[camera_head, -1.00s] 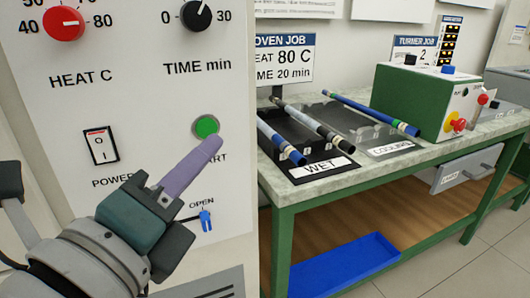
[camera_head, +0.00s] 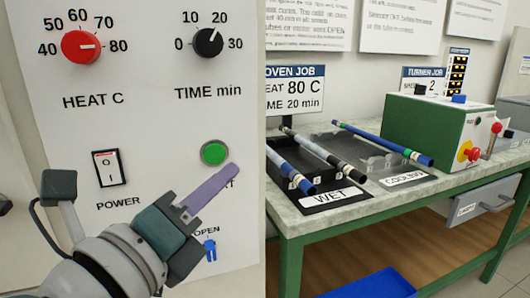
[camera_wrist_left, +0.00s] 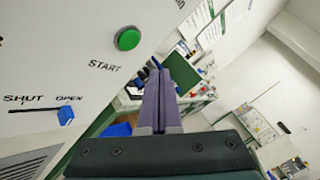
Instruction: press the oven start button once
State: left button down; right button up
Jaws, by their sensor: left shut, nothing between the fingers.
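The green start button (camera_head: 214,153) is on the white oven panel (camera_head: 150,130), and it also shows in the left wrist view (camera_wrist_left: 128,39) above the word START. My left gripper (camera_head: 224,172) is shut and empty, its purple fingers pointing up and right. In the head view the fingertips overlap the area just below and right of the button and cover part of the START label. In the left wrist view the fingertips lie to the right of and below the button, apart from it. My right gripper is not in view.
The panel also bears a red heat knob (camera_head: 81,46), a black time knob (camera_head: 208,42), a power switch (camera_head: 110,168) and a blue SHUT/OPEN slider (camera_head: 210,250). To the right, a bench (camera_head: 300,228) holds rods in a WET rack (camera_head: 337,194) and a green machine (camera_head: 432,128).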

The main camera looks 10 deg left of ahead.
aim_at(225, 151)
pick_arm(q)
jog(key=shift+w+a+b, duration=0.15)
jog(key=shift+w+a, duration=0.5)
jog(key=shift+w, duration=0.3)
jog(key=shift+w+a+b, duration=0.15)
jog(key=shift+w+a, duration=0.45)
jog(key=shift+w, duration=0.3)
jog(key=shift+w+a, duration=0.1)
dwell(0.6)
jog(key=shift+w+a, duration=0.15)
jog(key=shift+w, duration=0.1)
jog(key=shift+w+a, duration=0.2)
jog(key=shift+w, duration=0.1)
dwell(0.7)
jog(key=shift+s, duration=0.1)
jog(key=shift+s+d, duration=0.45)
jog(key=shift+s, duration=0.1)
dwell(0.3)
